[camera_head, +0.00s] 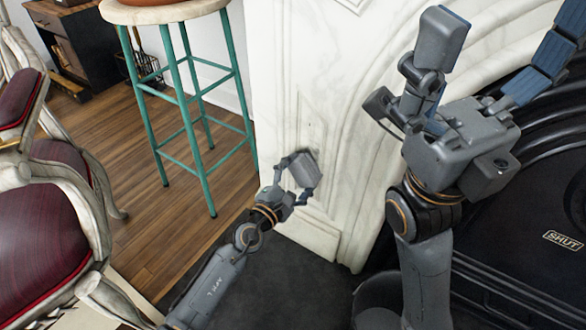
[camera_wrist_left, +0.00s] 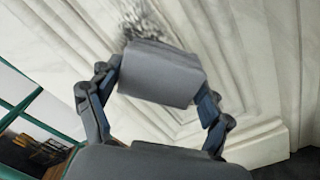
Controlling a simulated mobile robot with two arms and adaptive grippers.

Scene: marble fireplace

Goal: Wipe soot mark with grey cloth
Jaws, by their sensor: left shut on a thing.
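The grey cloth (camera_wrist_left: 160,72) is a folded, block-like pad between the fingers of my left gripper (camera_wrist_left: 155,90). The gripper is shut on it. In the head view the left gripper (camera_head: 303,176) holds the cloth (camera_head: 318,153) at the pale marble fireplace leg. The soot mark (camera_wrist_left: 140,18) is a dark, speckled smudge on the marble, just beyond the cloth's upper edge in the wrist view. The cloth hides part of it, and I cannot tell whether the cloth touches the marble. My right gripper (camera_head: 505,35) is raised at the right, fingers apart and empty.
The black fireplace insert (camera_head: 540,200) with a "SHUT" plate lies behind my right arm. A teal stool (camera_head: 189,99) stands left of the marble surround (camera_head: 290,60). A red-upholstered chair (camera_head: 40,225) is at far left. Wooden floor (camera_head: 180,235) lies between them.

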